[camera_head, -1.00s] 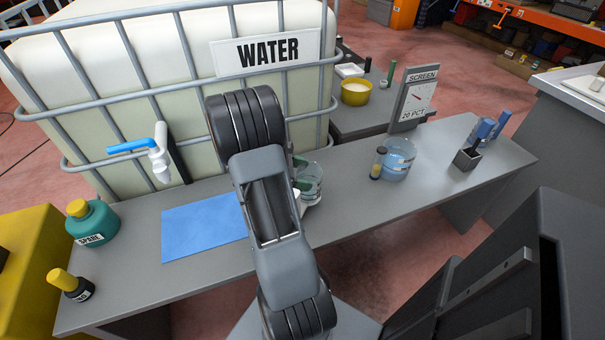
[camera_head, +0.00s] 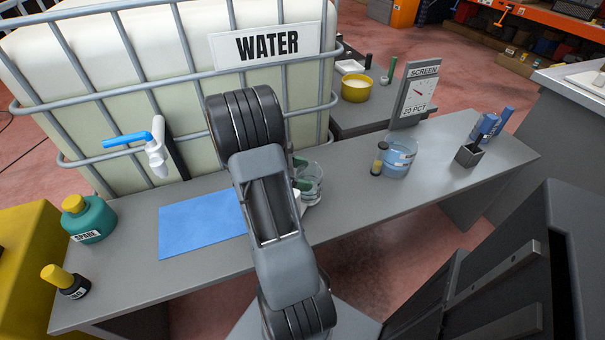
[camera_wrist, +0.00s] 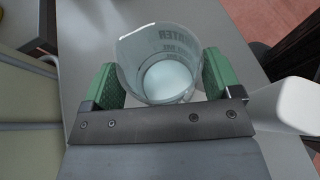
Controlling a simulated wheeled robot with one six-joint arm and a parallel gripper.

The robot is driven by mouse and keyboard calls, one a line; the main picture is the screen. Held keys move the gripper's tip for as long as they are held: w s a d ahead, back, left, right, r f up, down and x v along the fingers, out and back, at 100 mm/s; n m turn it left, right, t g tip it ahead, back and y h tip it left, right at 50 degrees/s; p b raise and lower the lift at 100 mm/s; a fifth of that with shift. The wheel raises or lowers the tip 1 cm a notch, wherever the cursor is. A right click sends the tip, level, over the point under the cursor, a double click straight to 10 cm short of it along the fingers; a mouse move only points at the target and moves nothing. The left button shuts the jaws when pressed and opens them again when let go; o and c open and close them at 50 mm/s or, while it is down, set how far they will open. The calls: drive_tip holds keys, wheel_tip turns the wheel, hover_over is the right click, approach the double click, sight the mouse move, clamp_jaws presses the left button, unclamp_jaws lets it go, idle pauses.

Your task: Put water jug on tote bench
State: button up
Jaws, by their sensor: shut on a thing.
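The water jug (camera_wrist: 160,60) is a clear, open-topped container with dark lettering and pale liquid inside. In the head view the jug (camera_head: 312,184) is partly hidden behind my arm. My gripper (camera_wrist: 160,82) is shut on it, with a green pad against each side of its wall. The jug looks upright, with its pale handle (camera_wrist: 290,103) at the right in the wrist view. The grey tote bench (camera_head: 345,210) runs in front of the white water tote (camera_head: 130,65). The jug is at or just above the bench top; I cannot tell if it touches.
A blue mat (camera_head: 200,223), a green spare bottle (camera_head: 90,220) and a small dark bottle (camera_head: 70,285) are on the left. Bench between is clear.

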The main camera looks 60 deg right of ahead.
drive_tip(key=shift+f, duration=0.4)
drive_tip(key=o, duration=1.5)
drive_tip(key=shift+w, duration=0.1)
drive_tip(key=p+v, duration=0.2)
drive_tip(key=v, duration=1.1)
drive_tip(key=shift+w+a, duration=0.25)
drive_tip(key=shift+r, duration=0.1)
